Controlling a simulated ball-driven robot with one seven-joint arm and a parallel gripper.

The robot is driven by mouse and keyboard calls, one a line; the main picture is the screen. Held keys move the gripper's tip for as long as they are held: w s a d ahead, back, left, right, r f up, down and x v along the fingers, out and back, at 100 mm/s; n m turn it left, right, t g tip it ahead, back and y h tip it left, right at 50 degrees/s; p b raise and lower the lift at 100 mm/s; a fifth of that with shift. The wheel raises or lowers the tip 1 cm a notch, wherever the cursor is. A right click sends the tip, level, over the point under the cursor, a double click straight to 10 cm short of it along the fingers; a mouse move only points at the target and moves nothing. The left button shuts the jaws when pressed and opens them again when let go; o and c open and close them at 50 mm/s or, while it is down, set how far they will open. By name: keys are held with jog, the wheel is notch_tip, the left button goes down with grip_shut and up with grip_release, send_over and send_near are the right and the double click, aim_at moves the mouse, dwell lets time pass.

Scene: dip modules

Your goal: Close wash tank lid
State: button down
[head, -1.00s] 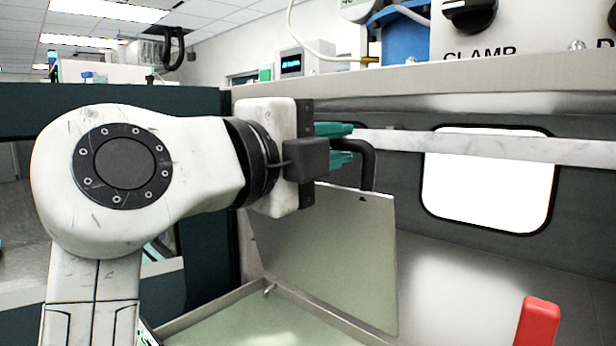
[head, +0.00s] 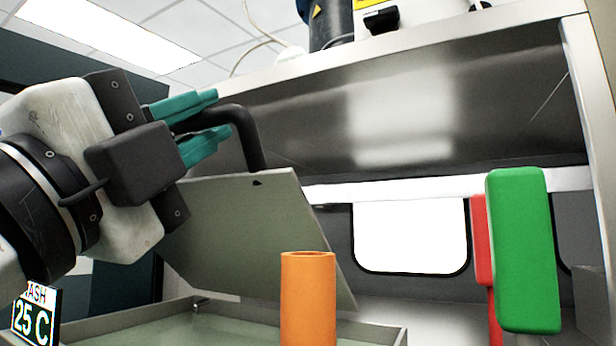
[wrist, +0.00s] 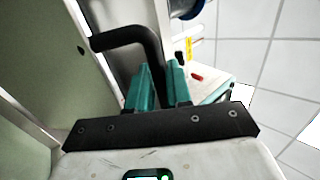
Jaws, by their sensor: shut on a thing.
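The wash tank lid (head: 245,225) is a flat grey-green plate in the head view, raised and tilted above the tank. A black bent handle (head: 247,128) sticks up from its top edge. My gripper (head: 212,125) has teal fingers, one above and one below the handle bar, and is shut on it at the left. In the wrist view the handle (wrist: 130,36) runs in between the fingers (wrist: 158,75). The wash tank (head: 375,331) is an open metal basin with pale green liquid below the lid. A "WASH 25 C" display (head: 36,318) stands at its left.
An orange cylinder (head: 308,300) stands in front of the tank. A green handle (head: 524,250) and a red one (head: 480,240) rise at the right. A metal shelf (head: 400,50) overhangs the back, with a bright window (head: 410,235) below it.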

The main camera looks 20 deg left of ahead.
jog(key=shift+s+a+f+b, duration=0.1)
jog(key=shift+s+f+b, duration=0.8)
jog(key=shift+f+b, duration=0.6)
jog(key=shift+s+a+f+b, duration=0.1)
jog(key=shift+s+f+b, duration=0.85)
jog(key=shift+f+b, duration=0.55)
jog(key=shift+s+f+b, duration=0.9)
jog(key=shift+f+b, duration=0.5)
jog(key=shift+b, duration=0.2)
jog(key=c, duration=1.2)
grip_release()
jog(key=v, duration=1.1)
jog(key=shift+w, duration=0.1)
